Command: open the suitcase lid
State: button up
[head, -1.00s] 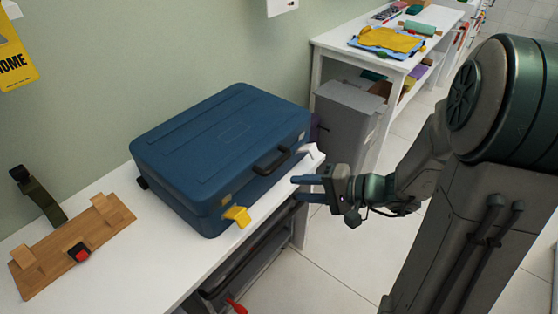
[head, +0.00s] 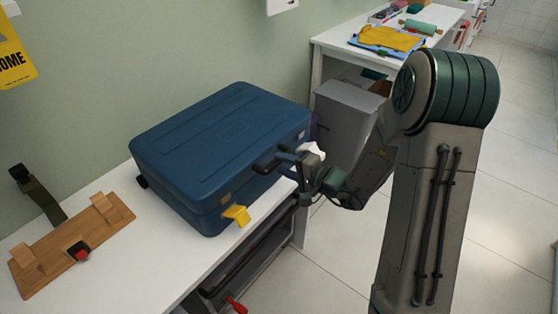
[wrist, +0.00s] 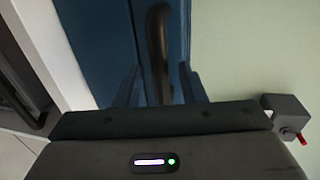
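The blue suitcase (head: 215,145) lies flat on the white table with its lid down. Its dark handle (head: 265,165) is on the front side, facing my arm. A yellow tag (head: 237,214) hangs at its near front corner. My gripper (head: 286,162) is at the handle, level with the suitcase front. In the wrist view, the two blue fingers (wrist: 160,88) stand apart, one on each side of the handle (wrist: 158,45), with gaps visible. The suitcase's blue front (wrist: 110,30) fills much of that view.
A wooden board (head: 75,250) with blocks and a red button lies left on the white table (head: 165,270). A grey bin (head: 345,120) stands behind my gripper. A second table (head: 335,45) with cloths is at the back. Open floor lies to the right.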

jog(key=shift+x, duration=1.35)
